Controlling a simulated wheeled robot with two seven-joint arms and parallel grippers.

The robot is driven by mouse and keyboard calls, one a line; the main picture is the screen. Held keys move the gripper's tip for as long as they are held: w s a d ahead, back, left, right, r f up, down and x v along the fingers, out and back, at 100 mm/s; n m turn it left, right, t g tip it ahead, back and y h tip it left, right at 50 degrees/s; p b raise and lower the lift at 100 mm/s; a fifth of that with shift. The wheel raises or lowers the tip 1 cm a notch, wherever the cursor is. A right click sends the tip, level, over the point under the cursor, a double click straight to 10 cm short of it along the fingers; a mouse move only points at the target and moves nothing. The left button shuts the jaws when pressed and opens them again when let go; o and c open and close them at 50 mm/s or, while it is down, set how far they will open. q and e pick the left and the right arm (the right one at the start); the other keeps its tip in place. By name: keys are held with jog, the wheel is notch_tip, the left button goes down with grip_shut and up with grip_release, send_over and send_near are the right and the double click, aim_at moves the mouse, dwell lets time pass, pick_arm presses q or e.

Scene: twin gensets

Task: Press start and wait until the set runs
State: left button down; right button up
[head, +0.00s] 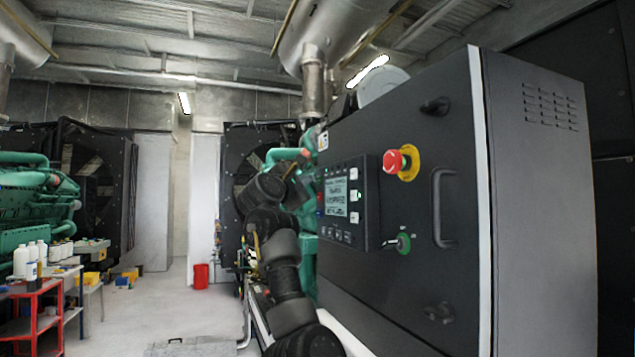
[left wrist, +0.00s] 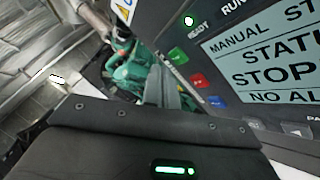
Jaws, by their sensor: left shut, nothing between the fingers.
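The control panel (head: 349,205) is on the face of the dark genset cabinet, with a lit display (head: 336,197). In the left wrist view the display (left wrist: 265,60) reads in part "MANUAL", "STAT", "STOP" and "NO AL", cut off at the right. Left of it are a green button (left wrist: 177,55), a red button (left wrist: 195,78) and a blue button (left wrist: 217,98). A lamp (left wrist: 189,20) by "READY" is lit. My left gripper (head: 305,160) is shut and empty beside the panel's left edge; its fingers (left wrist: 163,88) appear apart from the buttons. My right gripper is not in view.
A red emergency stop knob (head: 393,162), a green key switch (head: 404,242) and a handle (head: 443,208) stick out right of the panel. Another green genset (head: 35,200) and a red cart (head: 30,315) stand at the left. The floor (head: 165,310) between is mostly clear.

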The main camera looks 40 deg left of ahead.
pick_arm(q)
jog(key=shift+w, duration=0.1)
dwell(0.5)
jog(key=shift+w+d, duration=0.3)
jog(key=shift+w+d+p, duration=0.25)
jog(key=shift+w+p, duration=0.05)
jog(key=shift+w, duration=0.05)
dwell(0.8)
jog(key=shift+s+a+b, duration=0.5)
jog(key=shift+s, duration=0.25)
jog(key=s+a+b, duration=0.3)
jog(key=s, duration=0.2)
jog(key=shift+a, duration=0.25)
